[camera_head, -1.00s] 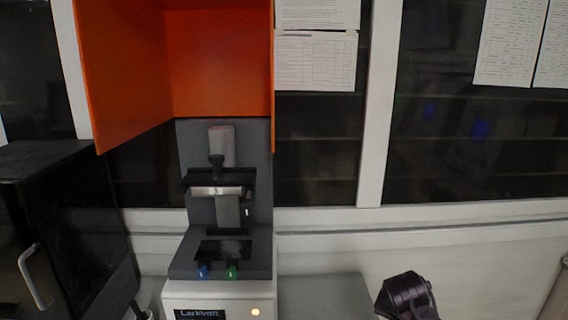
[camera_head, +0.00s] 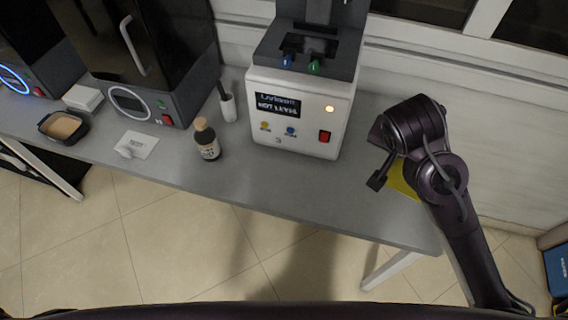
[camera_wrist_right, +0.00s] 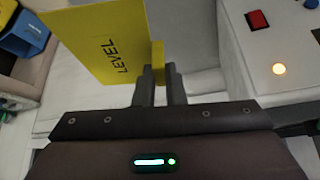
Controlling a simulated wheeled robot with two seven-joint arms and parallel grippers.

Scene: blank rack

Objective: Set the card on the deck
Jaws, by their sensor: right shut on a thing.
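A yellow card (camera_wrist_right: 100,42) printed "LEVEL" is held between the fingers of my right gripper (camera_wrist_right: 160,82) in the right wrist view. In the head view the card (camera_head: 402,182) shows partly behind my right gripper (camera_head: 378,172), over the right end of the bench. The white and dark machine (camera_head: 292,112) stands left of it, with a display that seems to read "NOT LEVEL". Its dark deck (camera_head: 345,52) is above the display, with a blue and a green knob at the front. The card is apart from the deck. My left gripper is out of view.
The grey bench (camera_head: 260,185) has free room in front of the machine. A brown bottle (camera_head: 207,140), a white cup (camera_head: 228,107), a paper label (camera_head: 138,145) and a small tray (camera_head: 64,127) stand to the left. A black oven-like box (camera_head: 150,60) is behind them.

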